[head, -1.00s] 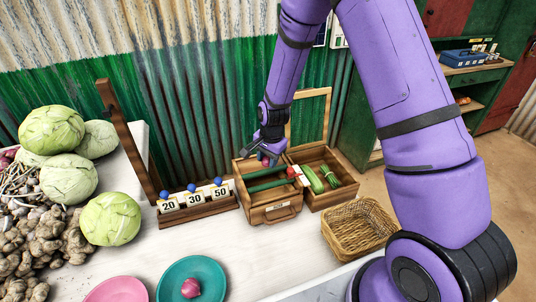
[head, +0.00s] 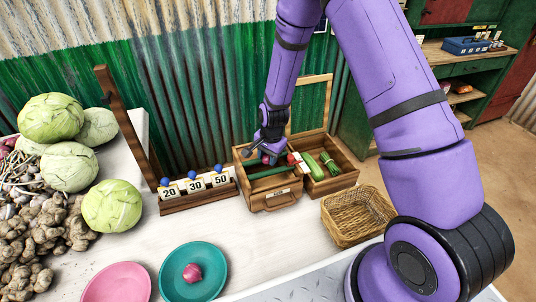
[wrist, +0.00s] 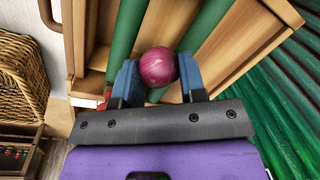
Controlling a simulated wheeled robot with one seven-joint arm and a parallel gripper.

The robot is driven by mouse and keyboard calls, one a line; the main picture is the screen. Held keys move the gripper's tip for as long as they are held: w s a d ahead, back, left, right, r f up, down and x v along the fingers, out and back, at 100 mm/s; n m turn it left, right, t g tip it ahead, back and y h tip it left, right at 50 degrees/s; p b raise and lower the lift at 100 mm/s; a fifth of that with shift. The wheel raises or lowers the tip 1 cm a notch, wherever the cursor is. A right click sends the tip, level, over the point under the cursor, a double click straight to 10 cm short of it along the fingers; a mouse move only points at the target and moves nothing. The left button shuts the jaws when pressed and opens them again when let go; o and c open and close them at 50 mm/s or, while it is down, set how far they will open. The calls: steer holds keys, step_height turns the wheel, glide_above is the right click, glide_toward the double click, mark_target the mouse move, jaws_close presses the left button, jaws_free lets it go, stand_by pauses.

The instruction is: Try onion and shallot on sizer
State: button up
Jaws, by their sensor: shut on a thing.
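The sizer is a wooden box (head: 283,202) with two green bars (head: 268,172) across it, on the white table. In the wrist view, the bars (wrist: 122,35) have a gap between them that narrows toward one end. My gripper (wrist: 160,82) is shut on a round red-purple bulb (wrist: 158,66), which sits between its blue fingertips over the gap. I cannot tell whether it touches the bars. A second red-purple bulb (head: 192,273) lies in a teal dish (head: 215,258). I cannot tell which is onion or shallot.
A wooden tray (head: 342,182) with green vegetables adjoins the sizer on the right. A wicker basket (head: 352,226) stands in front of it. Number cards 20, 30 and 50 (head: 195,186) stand left. A pink dish (head: 117,283), cabbages (head: 112,206) and brown roots (head: 35,225) are further left.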

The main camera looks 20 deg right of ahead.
stand_by(0.4)
steer(key=o, duration=1.5)
steer(key=shift+o, duration=0.2)
steer(key=shift+r, duration=3.45)
